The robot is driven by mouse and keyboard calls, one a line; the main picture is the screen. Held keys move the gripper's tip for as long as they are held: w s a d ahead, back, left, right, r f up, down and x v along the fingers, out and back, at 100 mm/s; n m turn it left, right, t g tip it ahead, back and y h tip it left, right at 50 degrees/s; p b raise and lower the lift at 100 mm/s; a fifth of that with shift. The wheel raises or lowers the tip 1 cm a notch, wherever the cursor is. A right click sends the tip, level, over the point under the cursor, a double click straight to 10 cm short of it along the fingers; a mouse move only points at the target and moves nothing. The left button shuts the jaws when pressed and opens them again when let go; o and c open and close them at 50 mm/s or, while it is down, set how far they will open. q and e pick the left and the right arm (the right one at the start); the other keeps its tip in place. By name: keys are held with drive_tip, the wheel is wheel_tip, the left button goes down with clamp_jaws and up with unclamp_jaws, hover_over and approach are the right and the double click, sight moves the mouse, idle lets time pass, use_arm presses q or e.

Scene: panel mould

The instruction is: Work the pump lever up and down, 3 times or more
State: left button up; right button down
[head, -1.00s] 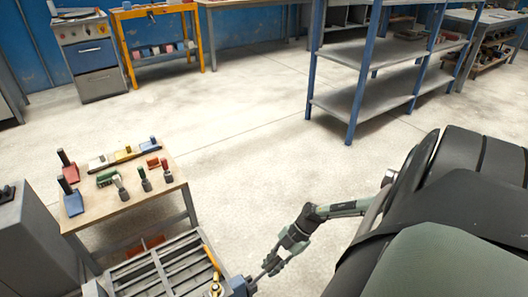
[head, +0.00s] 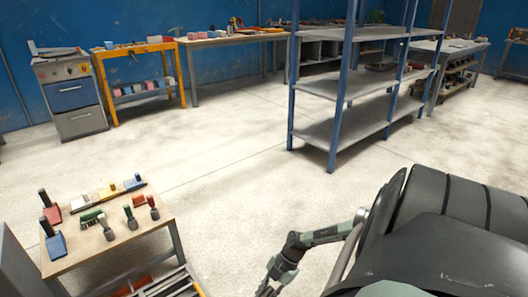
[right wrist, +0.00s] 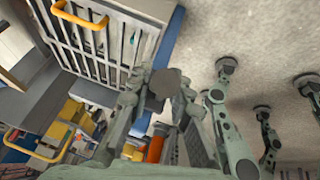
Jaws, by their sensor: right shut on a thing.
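My right gripper (head: 268,289) is at the bottom edge of the head view, its fingertips partly cut off by the frame. In the right wrist view the right gripper (right wrist: 162,98) is shut on a dark blocky piece (right wrist: 166,84), which I take to be the pump lever's grip. The rest of the lever is hidden behind the fingers. The slatted grey mould (right wrist: 105,48) lies beyond the gripper; a small part of the mould (head: 165,284) shows at the bottom of the head view. My left gripper is not in view.
A wooden table (head: 105,248) with brushes and small coloured tools stands at the left. Blue-framed shelving (head: 345,133) stands behind. A yellow handle (right wrist: 80,13) is on the mould. The floor (head: 240,185) between is clear.

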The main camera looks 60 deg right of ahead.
drive_tip(key=c, duration=1.4)
unclamp_jaws()
drive_tip(key=shift+o, duration=0.2)
drive_tip(key=shift+r, duration=0.1)
drive_tip(key=v, duration=1.2)
